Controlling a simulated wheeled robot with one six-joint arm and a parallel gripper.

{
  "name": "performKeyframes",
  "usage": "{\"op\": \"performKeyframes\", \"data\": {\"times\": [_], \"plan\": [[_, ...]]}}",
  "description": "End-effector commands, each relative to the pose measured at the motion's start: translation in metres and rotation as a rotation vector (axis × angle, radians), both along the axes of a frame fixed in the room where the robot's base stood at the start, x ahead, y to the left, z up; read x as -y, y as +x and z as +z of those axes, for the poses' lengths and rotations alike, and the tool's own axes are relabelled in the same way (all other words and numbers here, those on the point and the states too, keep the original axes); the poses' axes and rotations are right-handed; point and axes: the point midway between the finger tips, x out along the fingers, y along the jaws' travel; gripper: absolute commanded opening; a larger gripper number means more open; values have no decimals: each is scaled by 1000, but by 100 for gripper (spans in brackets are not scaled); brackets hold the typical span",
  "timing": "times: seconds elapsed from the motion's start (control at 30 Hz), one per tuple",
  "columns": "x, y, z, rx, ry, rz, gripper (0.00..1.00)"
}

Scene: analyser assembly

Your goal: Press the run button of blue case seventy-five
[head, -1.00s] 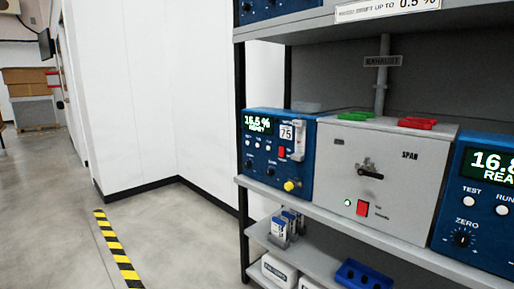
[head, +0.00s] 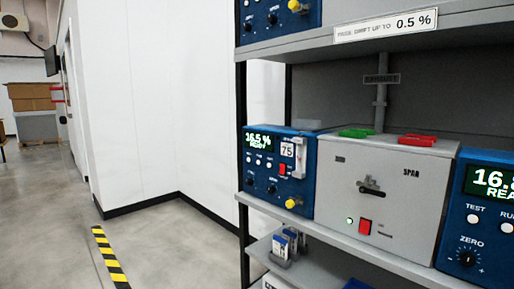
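The blue case seventy-five (head: 263,190) stands on the middle shelf at its left end, with a "75" label (head: 287,149) on its front. Its green display (head: 260,142) reads 16.5 % READY. A row of small pale buttons (head: 258,161) sits under the display; their lettering is too small to read for certain. The case also has a red switch (head: 282,169), dark knobs below, a clear vertical tube (head: 299,157) and a yellow knob (head: 292,203). My gripper is not in view.
A grey SPAN box (head: 385,190) with a green tray (head: 355,133) and a red tray (head: 417,140) on top stands right of the case. Another blue case (head: 482,235) is at the right edge. A shelf post (head: 242,150) stands at left. The floor (head: 170,245) at left is clear.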

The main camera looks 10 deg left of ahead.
Motion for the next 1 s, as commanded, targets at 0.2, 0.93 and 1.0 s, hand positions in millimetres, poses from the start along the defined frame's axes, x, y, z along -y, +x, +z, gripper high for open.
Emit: {"op": "performKeyframes", "data": {"times": [0.2, 0.93, 1.0], "plan": [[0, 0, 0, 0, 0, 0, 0], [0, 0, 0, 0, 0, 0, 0], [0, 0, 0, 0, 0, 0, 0]]}}
